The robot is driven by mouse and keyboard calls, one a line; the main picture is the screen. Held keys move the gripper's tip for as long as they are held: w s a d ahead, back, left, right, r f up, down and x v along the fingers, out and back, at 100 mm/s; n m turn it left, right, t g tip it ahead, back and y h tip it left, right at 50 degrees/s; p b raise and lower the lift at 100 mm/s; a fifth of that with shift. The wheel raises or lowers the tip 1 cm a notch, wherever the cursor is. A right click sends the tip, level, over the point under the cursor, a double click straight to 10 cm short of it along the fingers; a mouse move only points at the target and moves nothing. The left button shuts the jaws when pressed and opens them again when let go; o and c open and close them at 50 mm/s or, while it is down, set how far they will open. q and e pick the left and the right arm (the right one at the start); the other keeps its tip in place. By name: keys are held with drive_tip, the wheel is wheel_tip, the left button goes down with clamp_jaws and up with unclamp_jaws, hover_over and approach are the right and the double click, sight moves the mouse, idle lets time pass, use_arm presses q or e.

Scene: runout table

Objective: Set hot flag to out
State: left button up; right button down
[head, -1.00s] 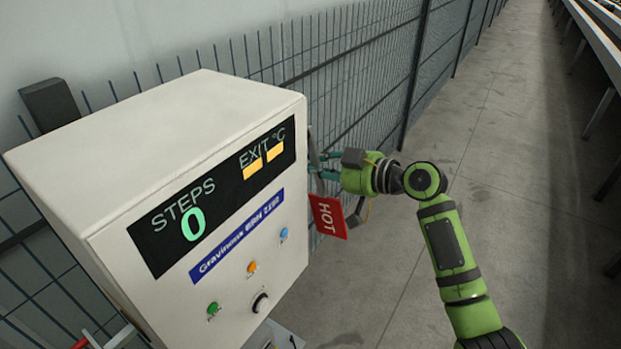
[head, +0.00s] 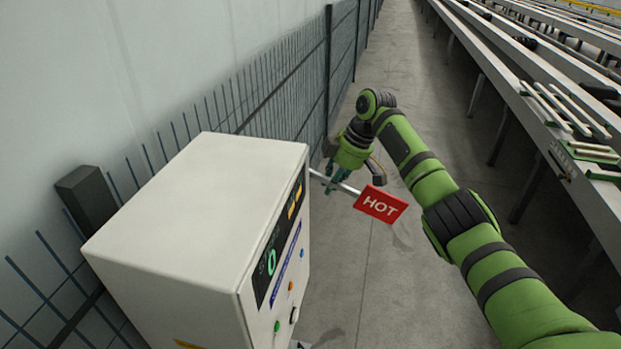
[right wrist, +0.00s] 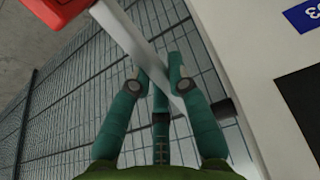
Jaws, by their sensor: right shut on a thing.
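The red hot flag (head: 380,204), lettered HOT, sits at the end of a pale metal arm (head: 335,183) that sticks out from the right side of the white control cabinet (head: 200,190). My right gripper (head: 338,180) is shut on the flag's arm, between the cabinet and the red plate. My left gripper is not in view.
A mesh fence (head: 290,75) runs along the wall behind the cabinet. A long runout table (head: 530,100) with bars on it stands at the right. The grey floor (head: 410,120) between them is clear.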

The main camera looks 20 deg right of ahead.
drive_tip(key=shift+a+r+g+h, duration=0.1)
drive_tip(key=shift+r+g+h, duration=0.2)
drive_tip(key=shift+r, duration=0.25)
drive_tip(key=shift+s+d+r+g+h+p, duration=0.1)
drive_tip(key=shift+r+g+h+p, duration=0.1)
drive_tip(key=shift+h, duration=0.1)
drive_tip(key=shift+d+r+g+h+p, duration=0.1)
drive_tip(key=shift+g+h, duration=0.1)
drive_tip(key=shift+h, duration=0.1)
drive_tip(key=shift+r+h, duration=0.15)
drive_tip(key=shift+h, duration=0.15)
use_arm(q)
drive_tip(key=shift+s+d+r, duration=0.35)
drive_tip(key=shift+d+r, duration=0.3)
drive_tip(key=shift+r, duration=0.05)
use_arm(e)
drive_tip(key=shift+r+g, duration=0.15)
drive_tip(key=shift+g, duration=0.15)
drive_tip(key=shift+d+h, duration=0.1)
drive_tip(key=shift+h, duration=0.2)
drive_tip(key=shift+s, duration=0.1)
drive_tip(key=c, duration=1.1)
unclamp_jaws()
drive_tip(key=shift+c, duration=0.2)
drive_tip(key=shift+r, duration=0.1)
